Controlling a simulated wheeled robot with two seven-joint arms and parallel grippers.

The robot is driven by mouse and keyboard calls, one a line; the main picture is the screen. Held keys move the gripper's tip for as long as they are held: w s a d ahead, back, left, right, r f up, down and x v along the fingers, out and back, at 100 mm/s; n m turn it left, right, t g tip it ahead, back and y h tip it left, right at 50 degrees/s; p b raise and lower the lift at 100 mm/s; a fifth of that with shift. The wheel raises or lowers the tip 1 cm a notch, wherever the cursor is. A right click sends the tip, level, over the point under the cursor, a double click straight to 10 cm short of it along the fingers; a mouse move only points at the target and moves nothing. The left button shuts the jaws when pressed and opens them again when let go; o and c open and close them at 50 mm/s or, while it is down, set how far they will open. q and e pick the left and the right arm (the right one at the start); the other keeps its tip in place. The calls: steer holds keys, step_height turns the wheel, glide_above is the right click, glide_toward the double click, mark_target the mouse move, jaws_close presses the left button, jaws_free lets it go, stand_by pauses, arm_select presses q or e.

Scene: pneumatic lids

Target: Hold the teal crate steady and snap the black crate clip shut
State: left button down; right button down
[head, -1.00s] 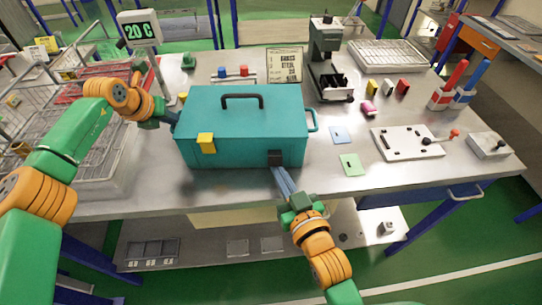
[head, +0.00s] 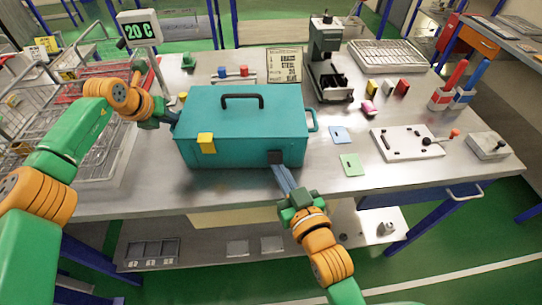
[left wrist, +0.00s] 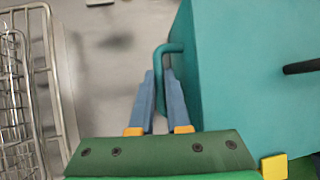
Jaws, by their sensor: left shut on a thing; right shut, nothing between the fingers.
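The teal crate (head: 240,112) is closed and stands upright on the metal table. A dark carry handle (head: 242,97) is on its lid. The black clip (head: 275,156) is at the right of its front face; whether it is latched cannot be made out. A yellow clip (head: 206,143) is at the left of the front. My left gripper (head: 173,117) is shut on the teal side handle (left wrist: 160,62) at the crate's left end. My right gripper (head: 278,167) is shut and empty, its tips against or just below the black clip, hiding its lower edge.
Wire racks (head: 95,155) stand at the left. Behind the crate are a printed sign (head: 285,65) and a dark machine (head: 328,60). Blue (head: 341,135) and green (head: 352,164) cards and a white board (head: 406,143) lie to the right. The table's front edge runs just before the crate.

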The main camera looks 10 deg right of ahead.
mark_target(280, 157)
steer(key=shift+r, duration=0.1)
steer(key=shift+w+r, duration=0.1)
steer(key=shift+r, duration=0.1)
steer(key=shift+w+r, duration=0.2)
steer(key=shift+r, duration=0.25)
stand_by(0.7)
steer(key=shift+w+r, duration=0.15)
steer(key=shift+r, duration=0.05)
steer(key=shift+w+d+r, duration=0.1)
steer(key=shift+w, duration=0.05)
stand_by(0.4)
steer(key=shift+w+r, duration=0.2)
steer(key=shift+w, duration=0.05)
stand_by(0.5)
steer(key=shift+s+a, duration=0.15)
steer(key=shift+s, duration=1.15)
steer(key=shift+s+a, duration=0.1)
steer(key=shift+s, duration=1.15)
steer(key=shift+w, duration=0.1)
